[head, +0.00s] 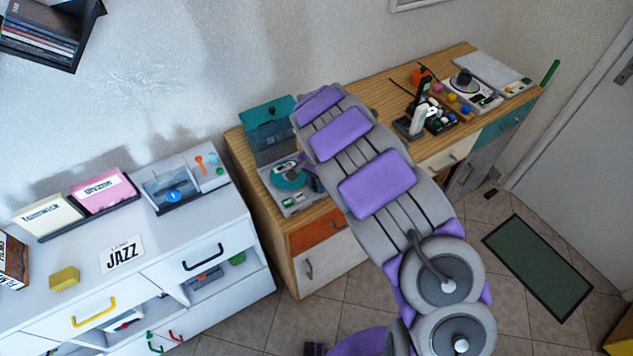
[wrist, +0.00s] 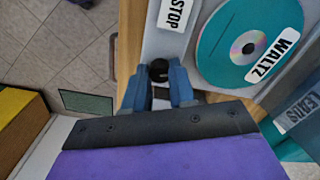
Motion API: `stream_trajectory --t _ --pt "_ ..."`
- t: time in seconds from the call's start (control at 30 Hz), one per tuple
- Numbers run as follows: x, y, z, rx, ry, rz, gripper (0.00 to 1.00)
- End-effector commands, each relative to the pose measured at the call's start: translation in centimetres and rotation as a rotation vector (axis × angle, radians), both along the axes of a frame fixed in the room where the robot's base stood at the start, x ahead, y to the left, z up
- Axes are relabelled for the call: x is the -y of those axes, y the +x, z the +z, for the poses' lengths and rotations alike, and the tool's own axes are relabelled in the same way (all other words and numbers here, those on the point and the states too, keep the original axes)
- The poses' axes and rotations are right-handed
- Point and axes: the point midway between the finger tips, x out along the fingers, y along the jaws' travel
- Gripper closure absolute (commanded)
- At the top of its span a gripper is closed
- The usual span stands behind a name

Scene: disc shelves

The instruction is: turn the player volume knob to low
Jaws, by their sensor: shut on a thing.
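The player (head: 300,205) sits on the wooden cabinet with its teal lid (head: 268,125) raised. In the wrist view its pale top (wrist: 172,42) bears a STOP label (wrist: 174,14) and a teal disc (wrist: 228,50) marked WALTZ. The black volume knob (wrist: 158,69) is at the player's edge, between the blue fingertips of my gripper (wrist: 158,82). My gripper is shut on the knob. I cannot make out the knob's setting mark. In the head view my arm hides part of the player.
A white cabinet (head: 205,232) with disc boxes and a JAZZ label stands at left. The wooden desk (head: 388,82) continues right, with small items and another deck (head: 470,92). A green mat (head: 538,265) lies on the open tiled floor.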

Motion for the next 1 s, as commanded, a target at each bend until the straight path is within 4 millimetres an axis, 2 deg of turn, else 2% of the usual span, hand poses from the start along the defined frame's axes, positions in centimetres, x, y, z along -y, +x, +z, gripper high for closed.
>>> stream_trajectory --t 0.27,0.47,1.0 --pt "-0.14 0.07 0.09 0.002 0.001 0.016 1.00" --pt "-0.23 0.04 0.17 0.002 0.003 0.095 1.00" --pt "-0.29 0.11 0.40 0.004 0.004 0.566 1.00"
